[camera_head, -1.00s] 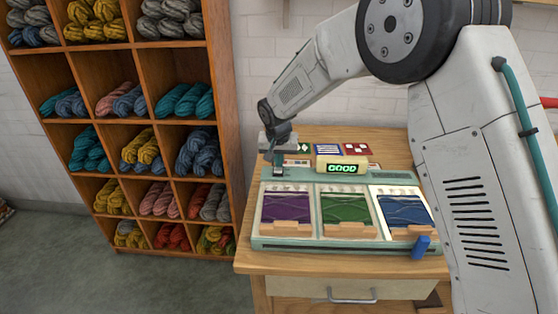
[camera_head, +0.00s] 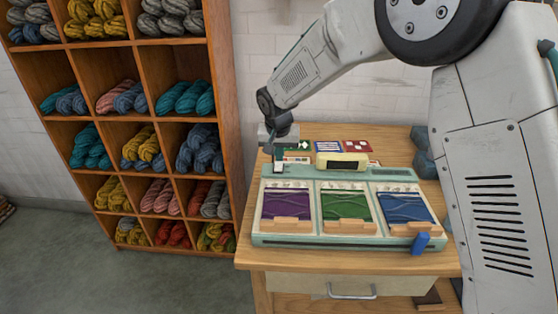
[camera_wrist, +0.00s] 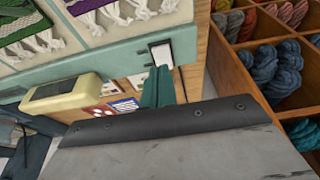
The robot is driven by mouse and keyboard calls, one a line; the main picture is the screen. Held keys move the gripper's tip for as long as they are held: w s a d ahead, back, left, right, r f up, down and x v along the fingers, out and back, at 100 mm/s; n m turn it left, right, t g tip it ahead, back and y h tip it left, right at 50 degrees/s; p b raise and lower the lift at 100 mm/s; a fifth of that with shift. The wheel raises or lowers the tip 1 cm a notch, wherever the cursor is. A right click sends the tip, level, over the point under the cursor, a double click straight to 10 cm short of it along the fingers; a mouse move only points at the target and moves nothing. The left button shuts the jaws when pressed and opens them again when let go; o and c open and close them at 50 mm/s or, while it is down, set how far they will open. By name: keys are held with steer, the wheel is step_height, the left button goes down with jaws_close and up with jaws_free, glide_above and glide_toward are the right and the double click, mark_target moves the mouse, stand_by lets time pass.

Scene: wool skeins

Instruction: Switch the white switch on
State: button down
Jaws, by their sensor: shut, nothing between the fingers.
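The white switch (camera_head: 279,169) sits at the back left corner of the pale green panel (camera_head: 300,241). In the wrist view the switch (camera_wrist: 162,53) is a white rocker in a dark frame, just beyond my fingertips. My gripper (camera_head: 278,160) is shut and empty, pointing down above the back edge of the switch. Its green fingers also show in the wrist view (camera_wrist: 157,76). I cannot tell whether the fingertips touch the switch. The small display box (camera_head: 342,161) behind the panel has a dark, blank screen.
The panel carries purple, green and blue woven samples (camera_head: 346,206) and a blue lever (camera_head: 421,243) at its front right. Cards (camera_head: 328,146) lie behind it on the wooden table (camera_head: 300,258). A wool shelf (camera_head: 221,120) stands close on the left.

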steer(key=v, duration=1)
steer(key=shift+s+r, duration=0.2)
steer(key=shift+s, duration=0.25)
steer(key=s+d+r, duration=0.5)
steer(key=s+d, duration=0.3)
steer(key=d, duration=0.1)
steer(key=s+d+r, duration=0.4)
steer(key=s+d, duration=0.4)
steer(key=d, duration=0.2)
steer(key=s+d+f+g, duration=0.1)
steer(key=s+d, duration=0.3)
steer(key=s, duration=0.7)
steer(key=s+d+f+g, duration=0.1)
steer(key=s+d, duration=0.4)
steer(key=s, duration=0.7)
steer(key=shift+s+f, duration=0.15)
steer(key=shift+f, duration=0.45)
